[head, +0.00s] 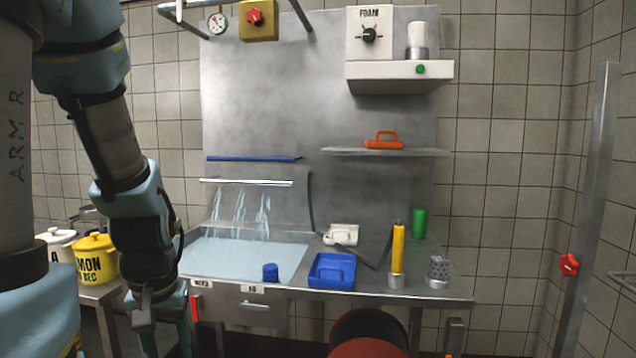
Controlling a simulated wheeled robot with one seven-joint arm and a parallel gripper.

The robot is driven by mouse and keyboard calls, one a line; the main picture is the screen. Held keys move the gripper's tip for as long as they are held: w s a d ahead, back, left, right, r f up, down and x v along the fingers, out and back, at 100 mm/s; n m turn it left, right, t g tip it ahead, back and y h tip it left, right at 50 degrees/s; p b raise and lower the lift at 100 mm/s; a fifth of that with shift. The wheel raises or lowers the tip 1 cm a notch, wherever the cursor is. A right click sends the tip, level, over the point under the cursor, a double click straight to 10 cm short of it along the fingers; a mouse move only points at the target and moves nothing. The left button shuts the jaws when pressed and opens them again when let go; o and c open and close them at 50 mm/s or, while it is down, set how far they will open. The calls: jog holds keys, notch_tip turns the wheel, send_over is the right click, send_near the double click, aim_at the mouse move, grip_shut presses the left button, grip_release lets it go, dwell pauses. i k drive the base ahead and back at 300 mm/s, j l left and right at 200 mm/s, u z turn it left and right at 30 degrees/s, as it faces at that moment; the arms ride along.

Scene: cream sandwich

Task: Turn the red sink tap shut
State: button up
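A red lever (195,307) hangs upright at the front edge of the sink, below a small label. I take it as the sink tap, though other red knobs are in view. The sink basin (250,255) holds water, and streams of water (238,210) fall into it from a pale bar (246,182) on the steel back wall. My gripper (168,335) points down at the lower left, just left of the red lever. Its two teal fingers look apart with nothing visible between them. The fingertips are partly cut off by the bottom edge.
A red knob sits on a yellow box (268,33) high up, and another red knob (569,265) on the right post. The counter (430,297) bears a blue tray (332,270), a blue cylinder (270,272) and a yellow bottle (398,248). Yellow (97,262) and white pots stand left.

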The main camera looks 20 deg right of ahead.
aim_at(193, 303)
jog(key=j+u, duration=0.5)
jog(key=j, duration=1.15)
